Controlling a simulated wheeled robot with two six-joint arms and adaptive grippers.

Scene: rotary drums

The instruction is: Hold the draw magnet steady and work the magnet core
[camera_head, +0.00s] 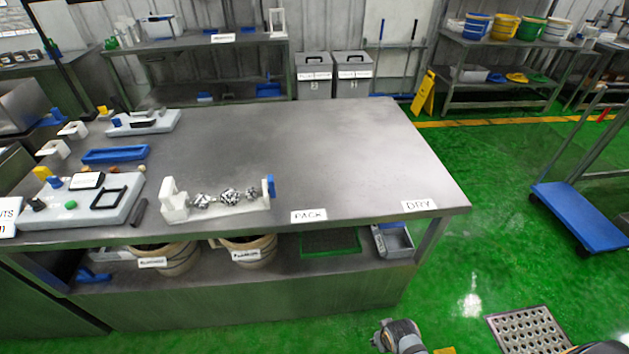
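What looks like the draw magnet is a white cradle (176,207) near the front edge of the steel table (330,150). Several shiny, dark-speckled metallic lumps (230,196) sit in a row along it, seemingly on a core. An upright blue end piece (270,187) stands at its right end. No gripper is near or touching it. Grey and black parts of my own arms show at the bottom edge, right of the table, but no gripper fingers can be made out.
PACK (309,216) and DRY (419,206) labels mark the table's front edge. White trays with fittings (80,203) and a blue tray (115,154) fill the left side. The table's middle and right are clear. A blue cart (580,215) stands right; a floor drain (530,330) lies in front.

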